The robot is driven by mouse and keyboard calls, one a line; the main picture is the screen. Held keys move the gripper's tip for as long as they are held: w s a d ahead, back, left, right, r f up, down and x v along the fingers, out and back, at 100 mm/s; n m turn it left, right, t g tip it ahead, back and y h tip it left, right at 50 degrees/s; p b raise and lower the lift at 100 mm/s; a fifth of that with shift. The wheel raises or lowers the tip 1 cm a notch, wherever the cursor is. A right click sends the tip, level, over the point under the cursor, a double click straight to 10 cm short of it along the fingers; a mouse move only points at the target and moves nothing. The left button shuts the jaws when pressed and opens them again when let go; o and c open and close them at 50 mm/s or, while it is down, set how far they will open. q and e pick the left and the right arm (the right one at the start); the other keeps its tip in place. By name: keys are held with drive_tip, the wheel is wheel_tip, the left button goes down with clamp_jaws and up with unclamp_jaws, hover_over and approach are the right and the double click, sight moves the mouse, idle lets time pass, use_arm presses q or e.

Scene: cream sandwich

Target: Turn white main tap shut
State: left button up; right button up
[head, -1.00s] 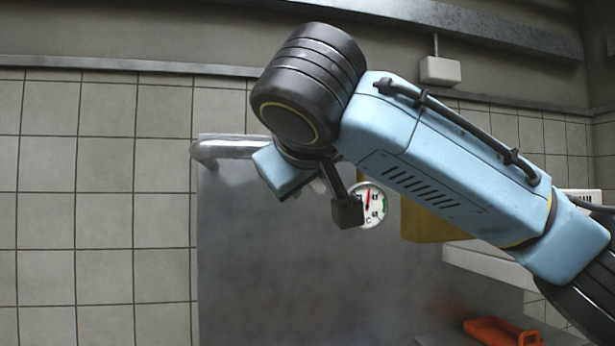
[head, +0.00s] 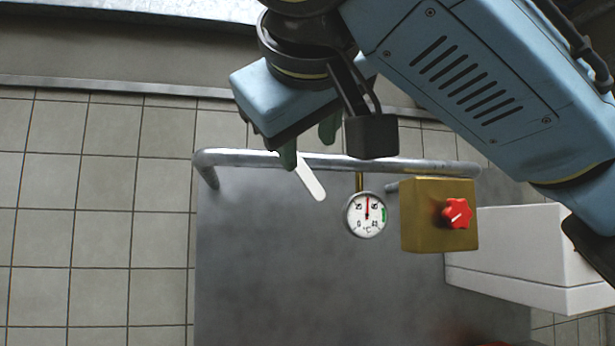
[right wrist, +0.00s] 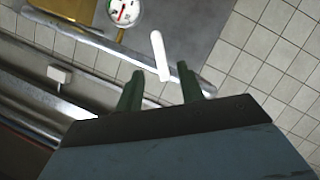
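The white tap lever (head: 312,181) slants from upper left to lower right in the head view, just left of the dial; its upper end is hidden by my gripper. My right gripper (head: 309,148) is open, its green fingers apart, at the lever's upper end. In the right wrist view the lever (right wrist: 159,52) runs into the gap between the fingertips (right wrist: 160,70), with room on both sides. I cannot tell from depth whether it is fully between them. My left gripper is not in view.
A round dial (head: 366,214) hangs right of the lever. Beside it is a brass box (head: 425,235) with a red knob (head: 457,213). A metal pipe (head: 230,158) runs across the grey panel (head: 270,270). A white block (head: 510,240) stands at right.

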drive_tip(key=shift+b+v, duration=0.3)
drive_tip(key=shift+v, duration=0.85)
drive_tip(key=shift+c, duration=0.5)
